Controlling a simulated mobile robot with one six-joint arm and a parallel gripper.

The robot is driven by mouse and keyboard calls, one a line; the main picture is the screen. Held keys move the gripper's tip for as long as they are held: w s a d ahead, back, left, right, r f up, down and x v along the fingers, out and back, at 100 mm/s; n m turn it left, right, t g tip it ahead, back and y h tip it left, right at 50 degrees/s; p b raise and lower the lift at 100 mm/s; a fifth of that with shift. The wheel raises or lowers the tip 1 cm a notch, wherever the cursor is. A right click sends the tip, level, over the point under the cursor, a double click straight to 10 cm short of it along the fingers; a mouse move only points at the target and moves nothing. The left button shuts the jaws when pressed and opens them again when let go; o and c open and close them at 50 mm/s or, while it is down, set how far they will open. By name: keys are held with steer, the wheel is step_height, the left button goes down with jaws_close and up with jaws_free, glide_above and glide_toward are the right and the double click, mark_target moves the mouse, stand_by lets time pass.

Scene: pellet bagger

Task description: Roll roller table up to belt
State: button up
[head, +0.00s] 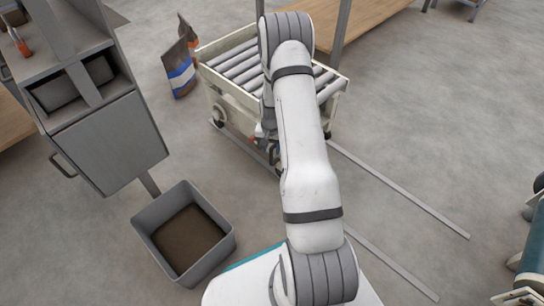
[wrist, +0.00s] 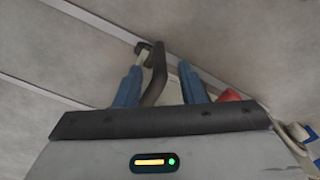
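The roller table (head: 222,108) is a cream frame with grey rollers and small wheels, standing over the floor rails at the top middle of the head view. My arm covers part of it. My gripper (wrist: 160,78) is at the table's near side and mostly hidden by my arm in the head view. In the wrist view its two blue fingers are apart. A dark bent handle (wrist: 157,73) shows between them, nearer the left finger, with no clear contact. A dark green rounded part (head: 534,245) at the right edge may belong to the belt; little of it shows.
Two floor rails (head: 400,190) run from the table toward the lower right, clear of objects. A grey bin (head: 222,246) with brown contents and a grey cabinet (head: 110,145) stand left. Bags (head: 181,75) stand behind the table's left end. A red part (wrist: 230,96) is beside the right finger.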

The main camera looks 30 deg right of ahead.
step_height(320, 180, down, 4)
steer(key=shift+b, duration=0.65)
steer(key=shift+r, duration=0.1)
jaws_close()
steer(key=shift+d, duration=0.1)
